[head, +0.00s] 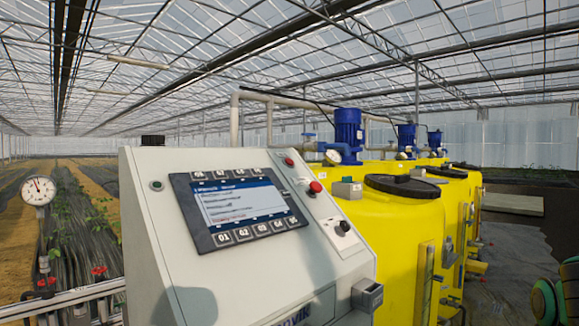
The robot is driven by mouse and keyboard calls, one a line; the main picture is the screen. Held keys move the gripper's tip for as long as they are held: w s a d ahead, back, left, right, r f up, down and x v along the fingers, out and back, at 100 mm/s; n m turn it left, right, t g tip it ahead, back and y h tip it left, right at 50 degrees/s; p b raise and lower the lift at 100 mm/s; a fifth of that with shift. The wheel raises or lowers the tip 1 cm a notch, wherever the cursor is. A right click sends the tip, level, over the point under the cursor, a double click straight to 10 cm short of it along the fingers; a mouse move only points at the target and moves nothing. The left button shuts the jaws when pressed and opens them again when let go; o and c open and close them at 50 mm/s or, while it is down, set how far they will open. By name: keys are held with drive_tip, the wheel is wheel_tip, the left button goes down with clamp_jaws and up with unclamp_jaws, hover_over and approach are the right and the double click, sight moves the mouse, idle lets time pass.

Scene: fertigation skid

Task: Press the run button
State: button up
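A grey control cabinet (160,230) stands in front of me with a sloped face. A small dark green round button (157,185) sits at its upper left, beside the screen; I cannot read a run label on any button. The lit screen (240,201) shows lines of text, with keys above and numbered keys (243,235) below. To the right of the screen are a small red button (289,162), a larger red mushroom button (315,187) and a black knob (343,227) on a light plate. My gripper is not in view.
Yellow tanks (403,230) with blue motors (348,128) stand close behind and right of the cabinet. A pressure gauge (38,190) and pipes with red handles (98,271) are at left. A grey box (367,295) projects from the cabinet's lower right. A green-and-black rounded part (556,297) shows at lower right.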

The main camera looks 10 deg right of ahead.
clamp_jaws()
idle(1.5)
